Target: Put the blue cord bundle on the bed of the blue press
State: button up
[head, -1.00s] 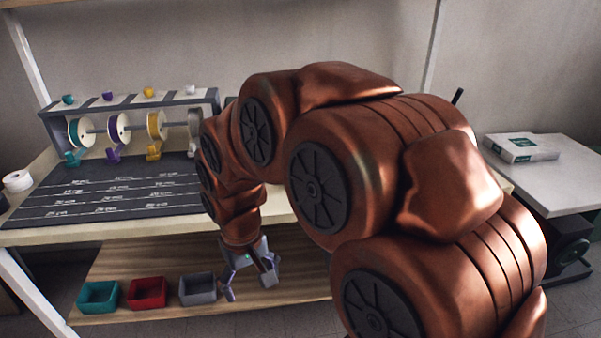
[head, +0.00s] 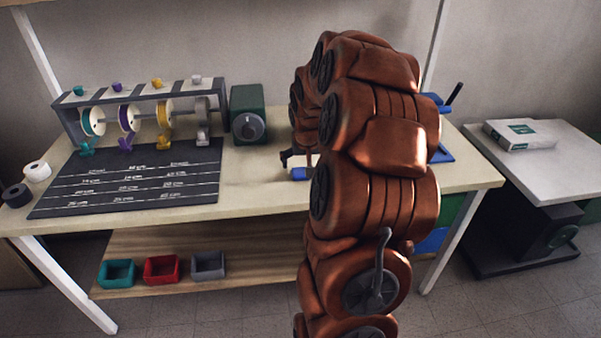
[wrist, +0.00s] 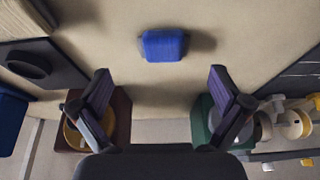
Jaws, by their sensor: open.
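The blue cord bundle (wrist: 163,45) lies on the bare tabletop, ahead of my gripper (wrist: 160,82) in the wrist view and roughly centred between the finger lines. My gripper is open and empty, its two fingers wide apart and not touching the bundle. In the head view the bundle (head: 299,174) shows just left of my arm, with a dark part of my gripper close above it. The blue press (head: 441,154) stands at the right end of the bench. My arm covers most of it, and its bed is largely hidden.
A green box with a dial (head: 247,116) stands at the bench's back, left of my arm. A spool rack (head: 140,108) and a dark marked mat (head: 130,178) fill the left. A reddish box (wrist: 118,122) shows in the wrist view. The bench front near the bundle is clear.

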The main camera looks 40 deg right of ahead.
aim_at(301, 173)
jog(key=shift+p+x, duration=0.7)
jog(key=shift+x, duration=2.2)
jog(key=shift+w+a, duration=0.15)
jog(key=shift+a, duration=0.05)
jog(key=c, duration=1.1)
jog(key=shift+r, duration=0.1)
